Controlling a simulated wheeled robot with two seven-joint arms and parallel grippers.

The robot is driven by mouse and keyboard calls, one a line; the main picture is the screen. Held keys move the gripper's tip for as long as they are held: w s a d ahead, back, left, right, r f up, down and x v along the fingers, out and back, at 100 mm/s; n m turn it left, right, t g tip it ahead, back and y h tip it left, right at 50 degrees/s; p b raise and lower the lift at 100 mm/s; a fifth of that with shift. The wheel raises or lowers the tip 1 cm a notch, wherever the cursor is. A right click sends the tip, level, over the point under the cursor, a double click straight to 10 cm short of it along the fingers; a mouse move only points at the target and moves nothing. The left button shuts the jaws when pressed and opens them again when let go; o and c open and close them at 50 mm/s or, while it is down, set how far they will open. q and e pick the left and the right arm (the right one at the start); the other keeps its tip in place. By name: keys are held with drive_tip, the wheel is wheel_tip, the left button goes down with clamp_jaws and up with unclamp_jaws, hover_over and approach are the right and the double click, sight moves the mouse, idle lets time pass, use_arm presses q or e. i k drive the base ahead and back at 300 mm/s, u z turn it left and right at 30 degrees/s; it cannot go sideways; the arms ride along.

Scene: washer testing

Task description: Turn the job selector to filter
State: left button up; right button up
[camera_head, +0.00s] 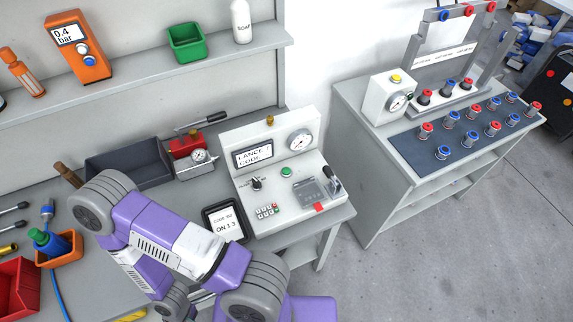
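A grey test console (276,149) stands on the bench at the picture's centre. A black rotary knob (257,184), which looks like the job selector, sits on its sloped face below the display (253,156). The display reads something like "LANCE 7 CODE". The small print around the knob is too small to read, so its setting cannot be told. One of my purple and white arms (175,238) crosses the lower left, apart from the knob in the picture. Neither gripper's fingers can be made out.
The console also bears a gauge (300,140), a green button (286,171), a keypad (267,212) and a clear-covered part (309,191). A dark tablet (225,220) lies beside it. A grey bin (130,163) and red pump (188,146) stand left. A second bench (386,170) is right.

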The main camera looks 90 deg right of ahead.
sight(257, 184)
drive_tip(key=u, duration=0.05)
drive_tip(key=k, duration=0.85)
drive_tip(key=z, duration=1.1)
drive_tip(key=i, duration=0.2)
drive_tip(key=z, duration=0.05)
